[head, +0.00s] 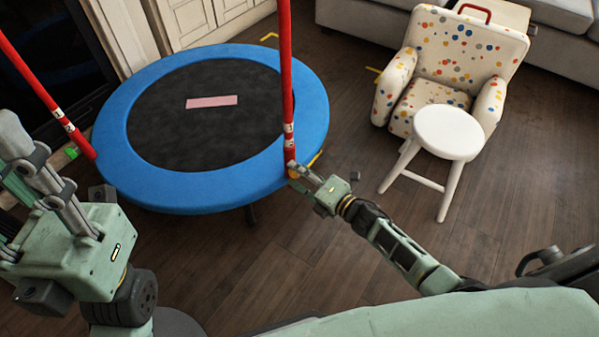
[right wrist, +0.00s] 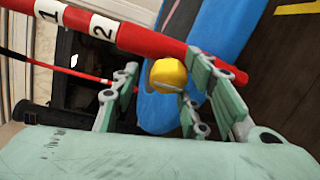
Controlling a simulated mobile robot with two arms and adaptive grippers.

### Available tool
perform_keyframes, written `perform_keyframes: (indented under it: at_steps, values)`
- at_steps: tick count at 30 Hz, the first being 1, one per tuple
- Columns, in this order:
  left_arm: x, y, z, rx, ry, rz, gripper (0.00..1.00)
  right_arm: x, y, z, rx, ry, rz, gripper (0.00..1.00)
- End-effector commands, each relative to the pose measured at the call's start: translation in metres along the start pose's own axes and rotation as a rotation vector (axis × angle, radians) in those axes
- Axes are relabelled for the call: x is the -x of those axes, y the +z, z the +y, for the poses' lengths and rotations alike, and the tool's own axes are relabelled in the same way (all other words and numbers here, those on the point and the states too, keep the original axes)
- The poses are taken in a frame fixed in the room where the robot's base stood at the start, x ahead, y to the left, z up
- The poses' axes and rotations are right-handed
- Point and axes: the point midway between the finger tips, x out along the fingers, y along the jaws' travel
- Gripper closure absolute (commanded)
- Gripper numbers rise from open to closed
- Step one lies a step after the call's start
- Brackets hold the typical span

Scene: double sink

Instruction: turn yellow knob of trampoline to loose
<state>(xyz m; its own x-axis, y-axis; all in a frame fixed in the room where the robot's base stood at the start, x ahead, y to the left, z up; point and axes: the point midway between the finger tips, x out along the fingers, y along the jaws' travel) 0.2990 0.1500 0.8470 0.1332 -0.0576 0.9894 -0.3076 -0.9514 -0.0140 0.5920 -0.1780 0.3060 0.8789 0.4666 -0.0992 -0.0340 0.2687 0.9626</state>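The trampoline (head: 170,189) has a blue padded rim and a black mat. A red pole (head: 287,90) with white number labels rises at its right edge; the pole also crosses the top of the right wrist view (right wrist: 130,36), showing 1 and 2. The yellow knob (right wrist: 168,75) sits just below the pole, between the fingers of my right gripper (right wrist: 160,88), nearer the right-hand finger. A gap shows on its left side. In the head view my right gripper (head: 306,178) is at the pole's base. My left gripper (head: 35,175) is at the left; its fingertips' spacing is unclear.
A second red pole (head: 45,95) stands at the trampoline's left. A white stool (head: 448,132) and a dotted armchair (head: 450,50) stand to the right, with a grey sofa (head: 565,15) behind. Wooden floor (head: 330,90) is clear between trampoline and stool.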

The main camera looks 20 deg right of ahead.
Motion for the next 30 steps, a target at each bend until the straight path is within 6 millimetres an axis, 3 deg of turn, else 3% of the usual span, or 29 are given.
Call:
perform_keyframes:
  at_steps: [8, 21, 30]
  values:
    - [0.0, 0.001, 0.0, -0.001, 0.002, -0.001, 0.6, 0.018, 0.0, -0.003, 0.0, -0.006, 0.0, 0.6]
    - [0.0, 0.0, 0.0, -0.001, 0.001, 0.0, 0.6, 0.103, -0.001, -0.001, -0.001, -0.002, 0.002, 0.6]
    - [0.0, 0.0, 0.0, -0.001, 0.001, 0.0, 0.6, 0.12, -0.001, 0.0, 0.0, 0.0, 0.001, 0.6]
